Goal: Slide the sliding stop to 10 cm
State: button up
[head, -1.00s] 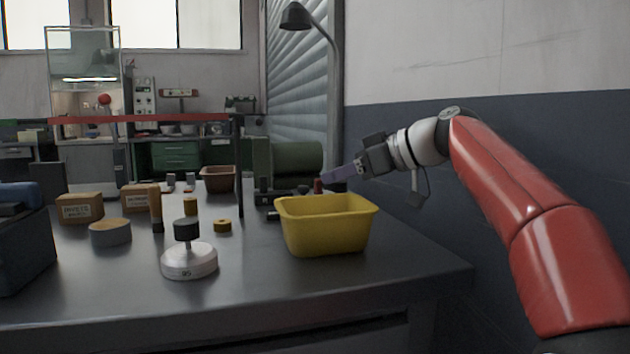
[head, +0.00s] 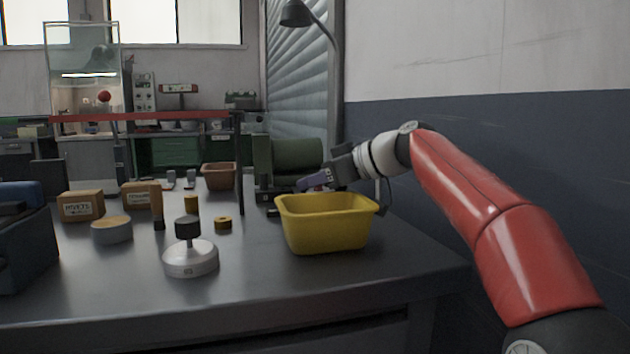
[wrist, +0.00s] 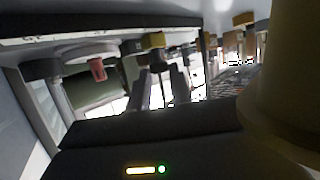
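My gripper (head: 304,184) is over the back right of the table, just behind the yellow bin. In the wrist view, two separated grey bars (wrist: 161,88) that look like its fingers stand apart with nothing visible between them. A pale strip with printed marks, apparently the scale (wrist: 62,34), crosses the upper left of the wrist view, which looks upside down. A small red block (wrist: 97,69) beside it may be the sliding stop. It is apart from the fingers. The stop is not distinguishable in the head view, where my gripper and the bin cover that area.
The yellow bin (head: 328,240) stands close below my gripper. A green drum-shaped machine (head: 296,160) is just behind it. A white weight with a dark knob (head: 190,260), cardboard boxes (head: 81,206) and a brown bin (head: 218,177) stand further left. The front right tabletop is clear.

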grip_shut()
jog(key=shift+d, duration=0.1)
jog(key=d, duration=0.2)
jog(key=w+d, duration=0.1)
jog(key=d, duration=0.1)
jog(key=shift+w, duration=0.15)
jog(key=o, duration=0.7)
grip_release()
jog(key=shift+a, duration=0.15)
